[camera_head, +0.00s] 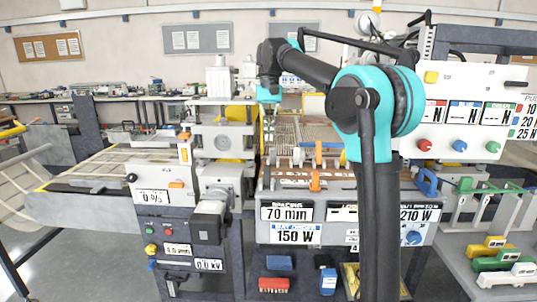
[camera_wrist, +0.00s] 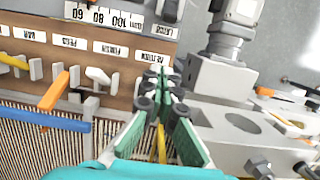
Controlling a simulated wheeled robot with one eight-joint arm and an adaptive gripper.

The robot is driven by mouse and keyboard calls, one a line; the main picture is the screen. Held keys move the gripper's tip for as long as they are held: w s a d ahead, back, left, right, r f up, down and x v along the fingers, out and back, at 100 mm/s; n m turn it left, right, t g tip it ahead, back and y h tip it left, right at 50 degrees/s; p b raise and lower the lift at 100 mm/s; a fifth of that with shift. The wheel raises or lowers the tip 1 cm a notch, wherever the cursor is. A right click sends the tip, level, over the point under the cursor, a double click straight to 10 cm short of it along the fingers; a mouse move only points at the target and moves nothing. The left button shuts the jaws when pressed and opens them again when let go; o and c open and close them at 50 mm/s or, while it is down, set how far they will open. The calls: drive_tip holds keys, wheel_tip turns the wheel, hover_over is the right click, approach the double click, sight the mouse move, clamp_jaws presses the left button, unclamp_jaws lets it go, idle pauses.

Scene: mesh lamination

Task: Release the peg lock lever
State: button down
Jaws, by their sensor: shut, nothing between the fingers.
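In the wrist view, a row of levers stands along a brown panel with white labels. An orange lever (camera_wrist: 55,92) stands by the label that seems to read PEGS (camera_wrist: 62,41); it tilts toward the blue bar. My gripper (camera_wrist: 160,88) has green fingers with dark pads, closed together and empty. It is to the right of the orange lever, near the end of the lever row, and partly hides what is behind it. In the head view my gripper (camera_head: 269,130) points down over the machine, left of the orange levers (camera_head: 315,181).
A white lever (camera_wrist: 98,76) stands between my gripper and the orange lever. A blue bar (camera_wrist: 40,121) crosses the wire mesh (camera_wrist: 60,150). A grey machine block (camera_wrist: 222,80) stands close to the right of my gripper. A blue handle (camera_head: 426,182) is at the panel's right end.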

sight(267, 176)
drive_tip(key=f, duration=0.3)
drive_tip(key=s+f, duration=0.1)
drive_tip(key=f, duration=0.2)
drive_tip(key=s+f, duration=0.1)
drive_tip(key=f, duration=0.2)
drive_tip(key=shift+f, duration=0.4)
drive_tip(key=shift+s+a+r, duration=0.1)
drive_tip(key=shift+s+r, duration=0.65)
drive_tip(key=shift+s, duration=0.35)
drive_tip(key=shift+s+r, duration=0.35)
drive_tip(key=shift+s, duration=0.25)
